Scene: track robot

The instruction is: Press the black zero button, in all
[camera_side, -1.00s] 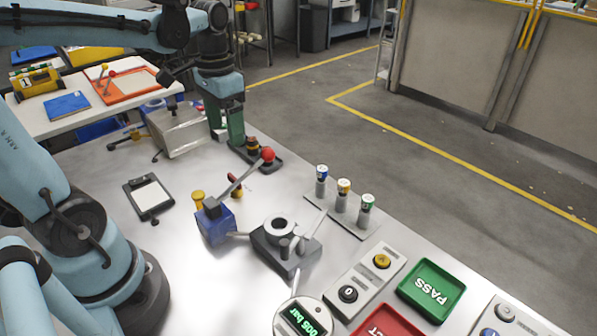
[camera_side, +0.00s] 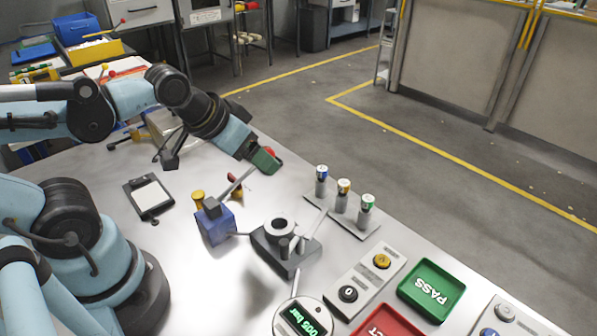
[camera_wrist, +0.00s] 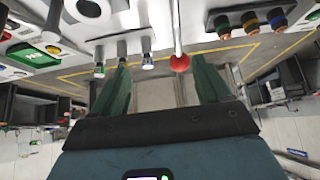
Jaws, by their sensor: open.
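The black button (camera_side: 348,293) marked 0 sits at the near end of a grey control panel (camera_side: 366,277), with a yellow button (camera_side: 382,261) at its far end. In the side view my gripper (camera_side: 266,162) is up and left of that panel, well apart from the button. It is tilted and overlaps the red lever ball (camera_side: 270,152); touching cannot be told there. In the wrist view my gripper (camera_wrist: 163,78) is open, its green fingers apart with nothing held between them. The red ball (camera_wrist: 180,62) shows there beyond the fingers. I cannot pick out the zero button in the wrist view.
A lever fixture (camera_side: 285,245) and three capped posts (camera_side: 342,192) stand between my gripper and the panel. A green PASS tray (camera_side: 431,290), a red tray (camera_side: 388,322) and a round pressure gauge (camera_side: 303,318) surround the panel. A blue block (camera_side: 215,225) stands to the left.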

